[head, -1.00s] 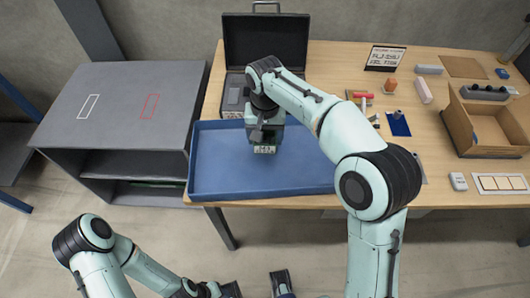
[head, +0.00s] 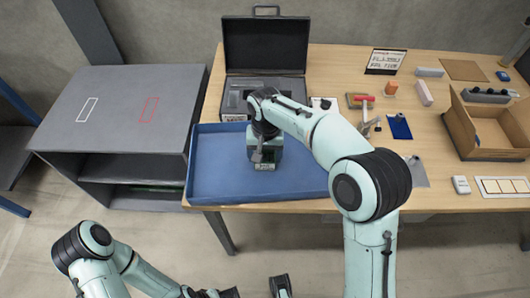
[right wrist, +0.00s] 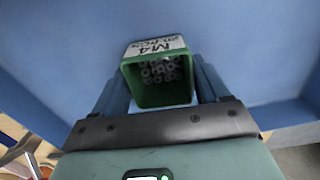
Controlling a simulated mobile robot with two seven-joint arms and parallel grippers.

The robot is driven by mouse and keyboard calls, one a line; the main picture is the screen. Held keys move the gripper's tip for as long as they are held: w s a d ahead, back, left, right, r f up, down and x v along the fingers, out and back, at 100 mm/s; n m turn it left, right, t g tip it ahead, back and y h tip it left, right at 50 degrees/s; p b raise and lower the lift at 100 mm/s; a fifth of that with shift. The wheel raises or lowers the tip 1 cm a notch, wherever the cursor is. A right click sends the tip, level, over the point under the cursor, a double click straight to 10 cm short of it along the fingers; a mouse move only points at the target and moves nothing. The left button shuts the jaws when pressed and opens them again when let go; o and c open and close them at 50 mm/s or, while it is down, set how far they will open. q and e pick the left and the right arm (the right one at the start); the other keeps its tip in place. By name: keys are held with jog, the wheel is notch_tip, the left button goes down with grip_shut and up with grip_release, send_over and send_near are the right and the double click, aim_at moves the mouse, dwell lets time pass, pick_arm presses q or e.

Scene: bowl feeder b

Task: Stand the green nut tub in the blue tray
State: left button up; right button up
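The green nut tub (right wrist: 158,82) is in the right wrist view, with a white M4 label on its rim and several nuts inside. My right gripper (right wrist: 160,92) has a finger on each side of the tub and is shut on it. In the head view my right gripper (head: 265,158) is over the middle of the blue tray (head: 215,165), with the tub's pale label below it. The tub's base is hidden, so I cannot tell whether it touches the tray floor.
An open black case (head: 265,48) stands behind the tray. A grey cabinet (head: 122,105) stands left of the table. Hand tools, a blue pad (head: 400,127) and a wooden box (head: 490,130) are on the right. The tray floor around the gripper looks clear.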

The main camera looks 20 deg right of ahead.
jog(key=o, duration=0.3)
notch_tip(320, 180, up, 12)
jog(key=p, duration=0.2)
jog(key=shift+r, duration=0.15)
dwell(0.6)
